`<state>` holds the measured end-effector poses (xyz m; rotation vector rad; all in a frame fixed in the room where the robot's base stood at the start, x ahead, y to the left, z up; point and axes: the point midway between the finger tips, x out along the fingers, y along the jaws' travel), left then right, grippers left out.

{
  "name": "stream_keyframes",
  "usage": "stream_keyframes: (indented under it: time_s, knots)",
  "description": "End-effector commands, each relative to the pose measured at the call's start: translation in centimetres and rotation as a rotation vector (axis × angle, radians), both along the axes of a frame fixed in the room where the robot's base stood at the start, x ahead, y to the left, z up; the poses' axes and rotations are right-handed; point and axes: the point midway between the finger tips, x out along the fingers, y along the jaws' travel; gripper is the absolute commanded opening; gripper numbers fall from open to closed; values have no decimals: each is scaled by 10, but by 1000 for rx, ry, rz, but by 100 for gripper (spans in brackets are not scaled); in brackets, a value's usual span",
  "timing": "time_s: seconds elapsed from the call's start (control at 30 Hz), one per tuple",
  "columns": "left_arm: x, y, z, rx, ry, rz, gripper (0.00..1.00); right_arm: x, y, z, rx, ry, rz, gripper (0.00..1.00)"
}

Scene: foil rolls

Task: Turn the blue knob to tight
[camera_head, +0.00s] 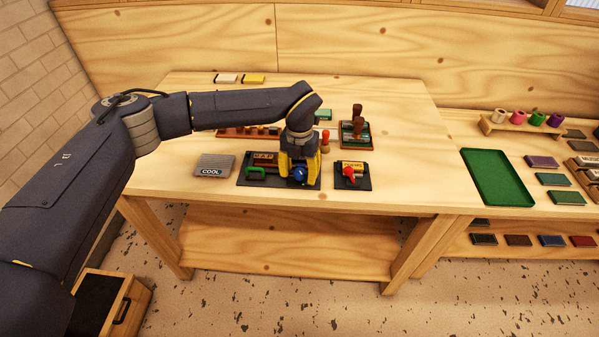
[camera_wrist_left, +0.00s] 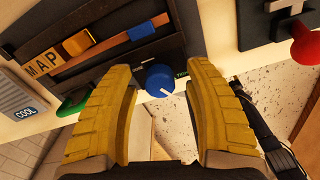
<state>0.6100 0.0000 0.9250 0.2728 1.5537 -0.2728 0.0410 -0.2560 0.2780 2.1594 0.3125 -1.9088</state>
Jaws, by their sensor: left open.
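The blue knob (camera_head: 299,174) is at the front right of a dark press-like unit (camera_head: 279,184) with a MAP label, on the wooden table. In the left wrist view the blue knob (camera_wrist_left: 160,79) has a white pointer line and sits between the tips of my left gripper (camera_wrist_left: 165,80). The gripper's yellow fingers are open, one on each side of the knob, with visible gaps. Small lettering beside the knob is partly hidden by the right finger. In the head view my left gripper (camera_head: 299,168) is over the unit. My right gripper is not in view.
A green handle (camera_head: 257,173) is left of the knob. A grey COOL pad (camera_head: 214,165) lies left of the unit, and a second dark unit with a red knob (camera_head: 348,171) stands right. A green tray (camera_head: 497,177) is on the right-hand table.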

Motion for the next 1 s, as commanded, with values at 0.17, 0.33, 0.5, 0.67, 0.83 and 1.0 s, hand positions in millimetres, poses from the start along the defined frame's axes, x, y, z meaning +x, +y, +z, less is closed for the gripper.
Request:
stream_keyframes:
  time_s: [0.17, 0.33, 0.5, 0.67, 0.83, 1.0]
  knots:
    - [0, 0, 3, 0, -1, 0, 52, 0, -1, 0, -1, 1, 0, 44]
    - [1, 0, 20, 0, -3, 1, 52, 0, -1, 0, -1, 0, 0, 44]
    - [1, 0, 50, 0, -4, 0, 52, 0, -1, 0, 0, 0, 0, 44]
    - [1, 0, 78, 0, -3, 1, 52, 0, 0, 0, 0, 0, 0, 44]
    - [1, 0, 101, 0, -3, 1, 52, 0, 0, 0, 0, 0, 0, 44]
    - [0, 0, 115, 0, -1, 0, 52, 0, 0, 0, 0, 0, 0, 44]
